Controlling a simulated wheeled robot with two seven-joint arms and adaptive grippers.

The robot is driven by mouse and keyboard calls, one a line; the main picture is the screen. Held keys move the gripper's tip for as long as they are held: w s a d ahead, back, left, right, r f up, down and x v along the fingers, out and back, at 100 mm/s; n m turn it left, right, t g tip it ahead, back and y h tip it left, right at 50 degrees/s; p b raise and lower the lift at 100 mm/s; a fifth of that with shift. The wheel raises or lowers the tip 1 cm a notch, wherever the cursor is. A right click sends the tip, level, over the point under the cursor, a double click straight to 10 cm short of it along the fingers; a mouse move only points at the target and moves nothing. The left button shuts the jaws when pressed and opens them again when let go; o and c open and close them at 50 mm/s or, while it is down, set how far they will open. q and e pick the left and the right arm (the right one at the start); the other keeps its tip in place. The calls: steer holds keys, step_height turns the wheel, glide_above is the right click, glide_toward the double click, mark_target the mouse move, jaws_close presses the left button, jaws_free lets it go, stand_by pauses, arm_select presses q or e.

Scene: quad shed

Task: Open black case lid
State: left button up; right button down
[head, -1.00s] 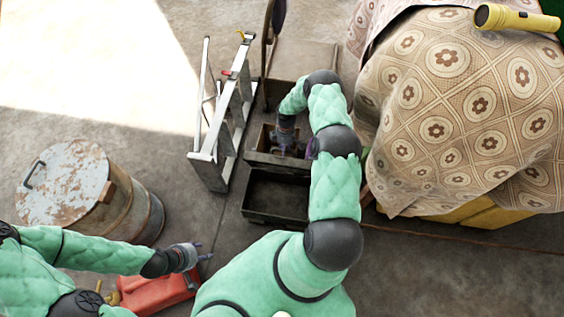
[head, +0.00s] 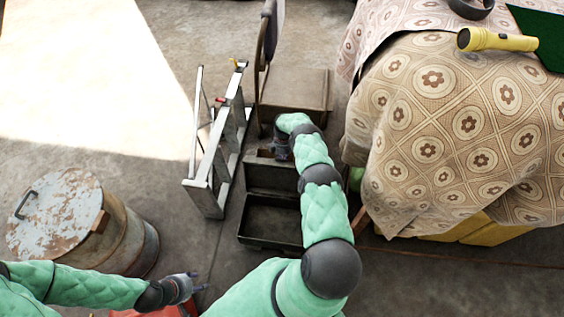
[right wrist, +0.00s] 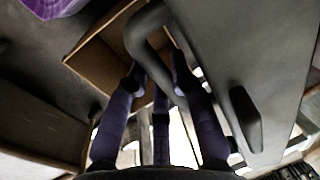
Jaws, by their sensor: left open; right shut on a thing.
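The black case (head: 270,241) stands on the floor in the middle of the head view, its dark, empty-looking inside showing. Its lid (head: 268,178) is raised at the far side, the inner face toward me. My right gripper (head: 280,148) is at the lid's far edge, partly hidden by my arm. In the right wrist view the right gripper (right wrist: 160,85) is shut on the lid's dark curved handle (right wrist: 143,32), with the grey lid (right wrist: 235,45) at the right. My left gripper (head: 193,286) is open and empty at the lower left, away from the case.
A metal stepladder (head: 212,165) stands left of the case and a chair (head: 300,88) behind it. A cloth-covered table (head: 450,130) with a flashlight (head: 495,40) is at the right. A rusty drum (head: 90,230) and a red can (head: 140,313) are at the left.

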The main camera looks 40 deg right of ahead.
steer(key=shift+w+f, duration=0.2)
steer(key=shift+f, duration=0.2)
steer(key=c, duration=1)
jaws_free()
steer(key=shift+w+d+f, duration=0.1)
steer(key=shift+c, duration=0.2)
steer(key=shift+d, duration=0.1)
steer(key=v, duration=1.2)
